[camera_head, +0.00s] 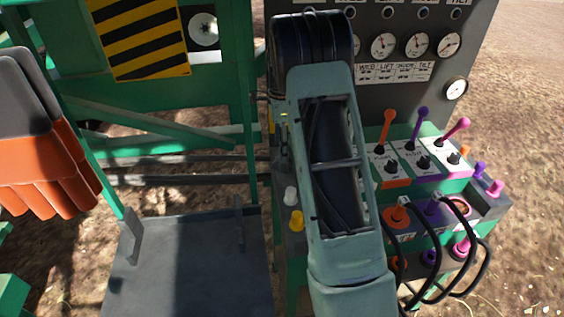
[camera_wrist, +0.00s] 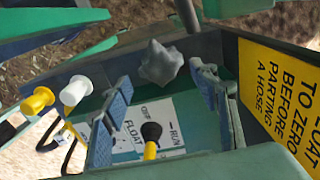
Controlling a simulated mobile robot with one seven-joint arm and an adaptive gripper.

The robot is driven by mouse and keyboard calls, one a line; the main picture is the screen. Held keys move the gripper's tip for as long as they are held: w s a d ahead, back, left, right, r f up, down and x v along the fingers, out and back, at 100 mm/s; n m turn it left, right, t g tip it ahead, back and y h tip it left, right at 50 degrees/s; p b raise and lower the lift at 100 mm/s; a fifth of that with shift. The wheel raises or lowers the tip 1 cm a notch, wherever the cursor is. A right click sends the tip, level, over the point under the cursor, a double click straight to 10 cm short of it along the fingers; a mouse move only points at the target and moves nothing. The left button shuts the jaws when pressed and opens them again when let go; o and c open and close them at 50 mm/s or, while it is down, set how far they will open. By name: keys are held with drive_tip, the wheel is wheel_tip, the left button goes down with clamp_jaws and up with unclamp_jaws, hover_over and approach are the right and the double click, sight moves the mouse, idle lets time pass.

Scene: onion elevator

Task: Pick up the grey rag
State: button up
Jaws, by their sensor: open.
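The grey rag (camera_wrist: 160,62) shows in the wrist view as a small crumpled lump near the top middle. It rests on the dark edge behind a panel lettered FLOAT and RUN. My gripper (camera_wrist: 166,90) is open, with one blue-padded finger to the left of the rag and one to the right. Nothing is between the pads that I can see as held. The rag appears beyond the fingertips; I cannot tell the exact gap. In the head view my arm covers this area, and the rag does not show there.
White (camera_wrist: 75,90) and yellow (camera_wrist: 38,100) knobs stand at left, and a yellow sign (camera_wrist: 280,100) at right. The head view shows coloured levers (camera_head: 421,125), hoses (camera_head: 440,290) and an orange-grey glove (camera_head: 45,150).

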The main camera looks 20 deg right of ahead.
wheel_tip(320, 180, down, 5)
drive_tip(key=shift+d+f+p, duration=0.15)
drive_tip(key=shift+p, duration=0.25)
drive_tip(key=c, duration=1.2)
wheel_tip(320, 180, up, 10)
drive_tip(key=shift+r+b, duration=0.1)
drive_tip(key=shift+b, duration=0.3)
drive_tip(key=shift+c, duration=0.2)
drive_tip(key=o, duration=0.6)
drive_tip(key=c, duration=0.5)
drive_tip(key=shift+o, duration=0.2)
drive_tip(key=shift+s, duration=0.1)
